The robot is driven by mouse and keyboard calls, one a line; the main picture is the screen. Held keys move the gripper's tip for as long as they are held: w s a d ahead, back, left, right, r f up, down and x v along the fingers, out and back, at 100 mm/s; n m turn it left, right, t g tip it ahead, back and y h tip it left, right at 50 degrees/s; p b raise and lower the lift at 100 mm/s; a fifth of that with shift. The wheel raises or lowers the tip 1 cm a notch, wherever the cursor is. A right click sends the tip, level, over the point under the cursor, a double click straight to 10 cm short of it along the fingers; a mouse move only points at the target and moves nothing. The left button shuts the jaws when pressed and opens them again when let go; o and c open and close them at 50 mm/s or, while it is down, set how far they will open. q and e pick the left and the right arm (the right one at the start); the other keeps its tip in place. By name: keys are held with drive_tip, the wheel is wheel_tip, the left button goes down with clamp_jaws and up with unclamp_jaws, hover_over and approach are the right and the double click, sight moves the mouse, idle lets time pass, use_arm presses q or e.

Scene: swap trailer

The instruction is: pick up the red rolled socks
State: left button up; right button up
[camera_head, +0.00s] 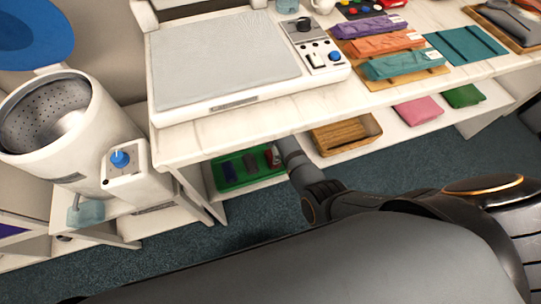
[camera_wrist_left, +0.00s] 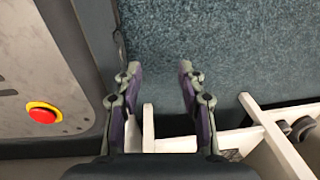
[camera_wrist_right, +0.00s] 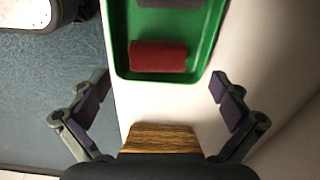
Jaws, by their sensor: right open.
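The red rolled socks (camera_wrist_right: 158,56) lie at the near end of a green tray (camera_wrist_right: 122,65) in the right wrist view. In the head view, the green tray (camera_head: 229,184) stands on the low shelf under the table, with the red roll (camera_head: 272,158) at its right end. My right gripper (camera_wrist_right: 160,80) is open and empty, its fingers spread on either side of the tray's near end, apart from the socks. In the head view its fingers are hidden under the tabletop. My left gripper (camera_wrist_left: 160,70) is open and empty over the blue carpet; the head view does not show it.
The tabletop edge (camera_head: 240,135) overhangs the tray. A wooden tray (camera_head: 345,135) stands right of it on the shelf, and a dark roll (camera_wrist_right: 168,3) lies beyond the socks. A white drum machine (camera_head: 75,130) stands at left. Carpet (camera_head: 200,245) is clear in front.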

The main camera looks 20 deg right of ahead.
wheel_tip(320, 180, down, 2)
drive_tip(key=shift+s+f+b, duration=0.1)
drive_tip(key=shift+b, duration=0.65)
drive_tip(key=f+b, duration=0.3)
drive_tip(key=b, duration=0.1)
drive_tip(key=shift+d+f+b, duration=0.35)
drive_tip(key=shift+d+f, duration=0.05)
drive_tip(key=shift+f+b, duration=0.55)
drive_tip(key=shift+b, duration=0.2)
drive_tip(key=c, duration=1)
use_arm(q)
drive_tip(key=w+d+r, duration=0.1)
drive_tip(key=w+r, duration=0.1)
drive_tip(key=w, duration=1.3)
drive_tip(key=shift+d+r+t, duration=0.15)
drive_tip(key=shift+t, duration=0.25)
